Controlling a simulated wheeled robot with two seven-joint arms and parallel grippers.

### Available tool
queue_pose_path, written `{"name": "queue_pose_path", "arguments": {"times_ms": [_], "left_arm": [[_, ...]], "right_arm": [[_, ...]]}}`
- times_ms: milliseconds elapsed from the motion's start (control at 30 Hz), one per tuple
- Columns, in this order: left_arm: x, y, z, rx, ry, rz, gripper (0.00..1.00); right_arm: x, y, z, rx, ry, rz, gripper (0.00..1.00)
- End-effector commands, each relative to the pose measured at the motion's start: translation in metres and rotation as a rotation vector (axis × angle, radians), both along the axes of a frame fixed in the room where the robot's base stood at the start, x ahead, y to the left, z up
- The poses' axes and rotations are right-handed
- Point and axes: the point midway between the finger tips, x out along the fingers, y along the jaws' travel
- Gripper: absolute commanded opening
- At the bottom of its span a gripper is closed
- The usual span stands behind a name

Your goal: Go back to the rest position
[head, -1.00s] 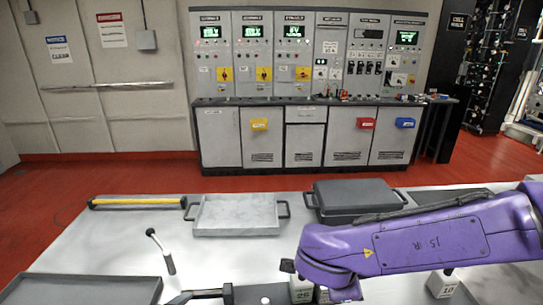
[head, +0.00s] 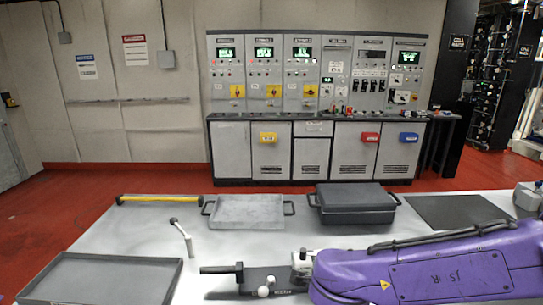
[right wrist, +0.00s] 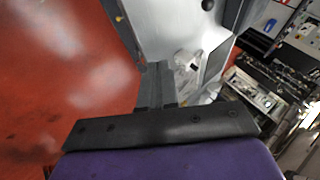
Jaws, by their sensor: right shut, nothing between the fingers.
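My right arm (head: 420,270) is purple and lies across the lower right of the head view, over the table's near side. Its gripper cannot be made out there. In the right wrist view my right gripper (right wrist: 155,85) shows as dark fingers shut together with nothing between them. The red floor is to their left and a pale surface to their right. My left gripper is in neither view.
On the table stand a grey tray (head: 245,222), a dark lidded case (head: 352,214), a black mat (head: 455,214), a yellow bar (head: 160,199) and a larger dark tray (head: 60,293). A small block (head: 302,270) sits close to my arm. Control cabinets (head: 318,150) stand behind.

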Motion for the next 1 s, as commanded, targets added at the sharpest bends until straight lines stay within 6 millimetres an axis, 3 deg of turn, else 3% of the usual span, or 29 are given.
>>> {"name": "queue_pose_path", "arguments": {"times_ms": [133,200,333,467,567,600,733,800,900,1000], "left_arm": [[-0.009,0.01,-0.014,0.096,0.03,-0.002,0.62],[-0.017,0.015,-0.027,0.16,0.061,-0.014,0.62],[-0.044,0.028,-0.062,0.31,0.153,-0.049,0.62],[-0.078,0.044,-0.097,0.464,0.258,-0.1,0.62],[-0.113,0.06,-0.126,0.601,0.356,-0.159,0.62],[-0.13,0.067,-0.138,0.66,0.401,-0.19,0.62],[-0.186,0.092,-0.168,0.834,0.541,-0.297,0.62],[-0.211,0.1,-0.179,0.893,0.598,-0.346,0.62],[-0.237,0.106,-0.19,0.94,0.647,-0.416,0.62],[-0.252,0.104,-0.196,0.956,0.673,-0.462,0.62]], "right_arm": [[0.017,-0.006,-0.013,-0.04,-0.09,0.052,0.0],[0.023,-0.012,-0.029,-0.072,-0.119,0.094,0.0],[0.025,-0.024,-0.08,-0.146,-0.128,0.208,0.0],[0.009,-0.037,-0.142,-0.209,-0.075,0.351,0.0],[-0.023,-0.05,-0.203,-0.249,0.021,0.494,0.0],[-0.043,-0.057,-0.229,-0.262,0.077,0.562,0.0],[-0.126,-0.086,-0.303,-0.289,0.301,0.777,0.0],[-0.169,-0.103,-0.328,-0.304,0.419,0.864,0.0],[-0.215,-0.125,-0.347,-0.322,0.549,0.916,0.0],[-0.241,-0.132,-0.357,-0.32,0.616,0.939,0.0]]}}
